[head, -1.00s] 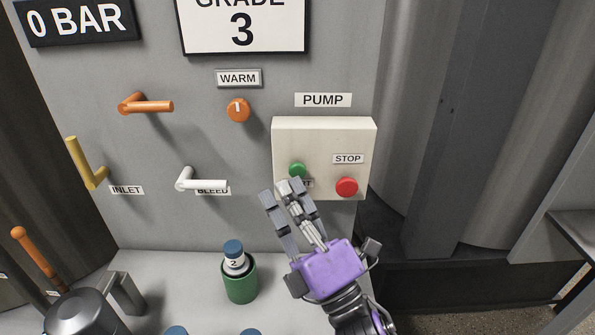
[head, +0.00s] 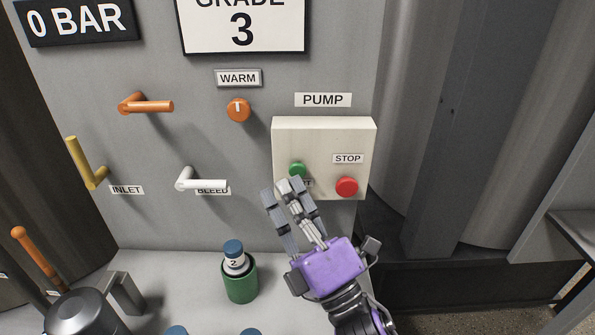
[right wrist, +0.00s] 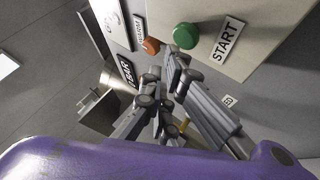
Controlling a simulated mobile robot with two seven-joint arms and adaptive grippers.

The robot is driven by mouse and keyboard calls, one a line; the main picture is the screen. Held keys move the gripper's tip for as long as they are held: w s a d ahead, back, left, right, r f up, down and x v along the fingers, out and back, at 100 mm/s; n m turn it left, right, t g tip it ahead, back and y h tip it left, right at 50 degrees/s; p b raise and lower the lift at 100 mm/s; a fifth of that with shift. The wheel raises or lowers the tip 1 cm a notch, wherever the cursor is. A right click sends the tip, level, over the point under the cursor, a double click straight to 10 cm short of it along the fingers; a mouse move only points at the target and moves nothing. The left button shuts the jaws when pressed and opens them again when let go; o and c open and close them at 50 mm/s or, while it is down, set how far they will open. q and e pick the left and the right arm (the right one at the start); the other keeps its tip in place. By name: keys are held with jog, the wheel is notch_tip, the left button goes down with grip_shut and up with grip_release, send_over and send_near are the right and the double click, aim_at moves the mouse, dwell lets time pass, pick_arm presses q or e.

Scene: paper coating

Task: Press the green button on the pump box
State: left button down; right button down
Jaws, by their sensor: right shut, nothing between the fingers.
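The pump box (head: 325,138) is a cream box on the grey panel under the PUMP label. Its green button (head: 298,169) is at the left and its red STOP button (head: 347,187) at the right. My right gripper (head: 282,185), with a purple body, is shut and empty, its fingertips just below the green button in the head view, partly covering the START label. In the right wrist view the green button (right wrist: 186,36) lies just beyond the fingertips (right wrist: 172,62). I cannot tell whether they touch it. My left gripper is not in view.
A white BLEED lever (head: 198,181), an orange lever (head: 146,105) and an orange WARM knob (head: 238,110) stick out from the panel at the left. A blue-capped bottle (head: 233,252) stands in a green holder (head: 240,284) on the ledge below.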

dwell(0.5)
jog(key=shift+w, duration=0.45)
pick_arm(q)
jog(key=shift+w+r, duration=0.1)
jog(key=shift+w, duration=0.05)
pick_arm(e)
jog(key=shift+w, duration=0.45)
dwell(0.4)
jog(key=shift+s, duration=0.1)
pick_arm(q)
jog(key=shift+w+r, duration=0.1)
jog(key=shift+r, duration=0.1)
pick_arm(e)
jog(key=shift+s, duration=0.8)
pick_arm(q)
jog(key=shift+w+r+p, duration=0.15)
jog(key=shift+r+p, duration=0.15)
jog(key=shift+p, duration=0.15)
pick_arm(e)
jog(key=s, duration=0.5)
